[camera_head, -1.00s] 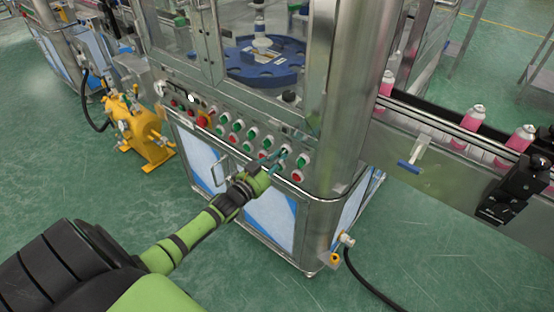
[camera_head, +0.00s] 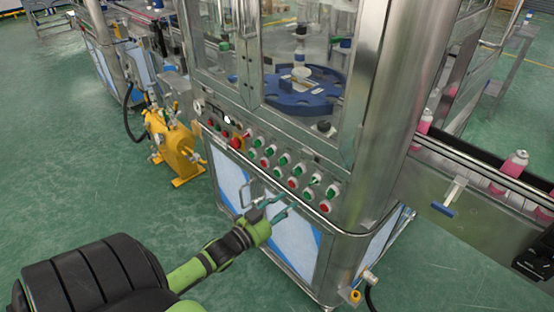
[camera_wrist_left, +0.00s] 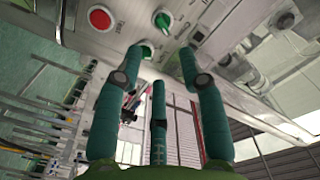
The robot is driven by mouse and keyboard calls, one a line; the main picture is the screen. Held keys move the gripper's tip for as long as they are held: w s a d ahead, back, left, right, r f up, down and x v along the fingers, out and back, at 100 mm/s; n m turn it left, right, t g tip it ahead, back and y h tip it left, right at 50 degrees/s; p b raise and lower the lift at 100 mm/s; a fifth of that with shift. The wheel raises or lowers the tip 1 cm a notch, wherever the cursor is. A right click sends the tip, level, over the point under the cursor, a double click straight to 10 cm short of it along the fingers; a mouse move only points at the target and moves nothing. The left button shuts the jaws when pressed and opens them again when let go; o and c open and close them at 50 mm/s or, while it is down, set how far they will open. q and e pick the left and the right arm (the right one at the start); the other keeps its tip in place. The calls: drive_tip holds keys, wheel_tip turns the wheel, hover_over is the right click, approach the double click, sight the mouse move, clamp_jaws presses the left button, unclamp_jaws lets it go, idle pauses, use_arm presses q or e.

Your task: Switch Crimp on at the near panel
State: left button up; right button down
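The near panel (camera_head: 262,160) is a grey sloped strip on the machine front. It carries rows of green and red round controls; labels are too small to read in the head view. My left gripper (camera_head: 276,204) is just below and in front of the panel, apart from its controls. In the left wrist view its teal fingers (camera_wrist_left: 158,62) are spread and empty. Beyond them show a red button (camera_wrist_left: 100,18), a green knob (camera_wrist_left: 162,20) and a green switch (camera_wrist_left: 146,49) near the fingertips. Which control is Crimp cannot be told. My right gripper is out of view.
A metal door handle (camera_head: 244,194) sticks out below the panel. Above it, a blue star-wheel (camera_head: 300,97) sits behind clear guards. A yellow pump (camera_head: 172,145) stands at left. Green floor in front is open.

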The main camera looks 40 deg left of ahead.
use_arm(q)
drive_tip(key=shift+s+a, duration=0.1)
drive_tip(key=shift+s, duration=1.2)
